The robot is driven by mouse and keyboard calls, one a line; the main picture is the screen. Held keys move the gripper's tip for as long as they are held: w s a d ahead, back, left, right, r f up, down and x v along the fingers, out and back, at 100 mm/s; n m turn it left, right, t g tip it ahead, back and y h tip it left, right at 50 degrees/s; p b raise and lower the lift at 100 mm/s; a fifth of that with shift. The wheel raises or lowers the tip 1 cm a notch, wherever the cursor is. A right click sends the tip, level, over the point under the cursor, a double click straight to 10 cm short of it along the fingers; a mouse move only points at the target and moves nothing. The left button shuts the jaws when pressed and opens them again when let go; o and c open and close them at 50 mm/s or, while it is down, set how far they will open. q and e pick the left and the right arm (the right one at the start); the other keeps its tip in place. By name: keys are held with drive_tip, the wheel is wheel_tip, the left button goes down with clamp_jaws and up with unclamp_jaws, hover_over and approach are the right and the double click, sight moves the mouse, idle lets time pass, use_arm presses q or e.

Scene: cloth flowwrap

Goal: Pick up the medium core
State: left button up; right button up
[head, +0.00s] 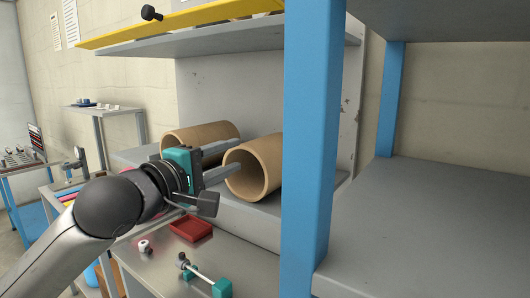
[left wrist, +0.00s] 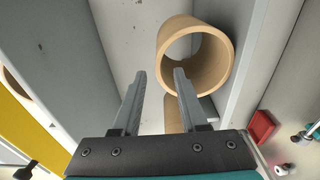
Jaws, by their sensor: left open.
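Two tan cardboard cores lie on their sides on a grey shelf: a nearer core (head: 270,150) with its open end facing me, and another core (head: 200,131) behind it to the left. Which one is the medium core I cannot tell for sure. My left gripper (head: 234,157) is open, its fingers pointing at the nearer core's end. In the left wrist view the fingers (left wrist: 160,72) are apart and empty, and the right fingertip overlaps the open end of a core (left wrist: 226,70). Whether it touches is unclear. My right gripper is not in view.
A blue post (head: 312,150) stands just right of the cores, with a grey shelf (head: 430,220) beyond it. A red tray (head: 191,229) and a teal-ended rod (head: 202,275) lie on the lower table. A yellow-edged shelf (head: 180,22) hangs above.

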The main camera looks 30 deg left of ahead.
sight(260, 142)
use_arm(q)
drive_tip(key=shift+w+r, duration=0.1)
drive_tip(key=shift+r, duration=0.05)
drive_tip(key=shift+w+d+r+p, duration=0.1)
drive_tip(key=shift+w+p, duration=0.45)
drive_tip(key=shift+w, duration=1.35)
drive_tip(key=shift+w+r+p, duration=0.1)
drive_tip(key=shift+w+p, duration=0.4)
drive_tip(key=shift+w, duration=1.35)
drive_tip(key=shift+w+f+p, duration=0.2)
drive_tip(key=shift+w+p, duration=0.15)
drive_tip(key=shift+w, duration=0.9)
use_arm(e)
wheel_tip(260, 142, up, 3)
drive_tip(key=shift+s+d+r, duration=0.15)
drive_tip(key=shift+r, duration=0.05)
use_arm(q)
clamp_jaws()
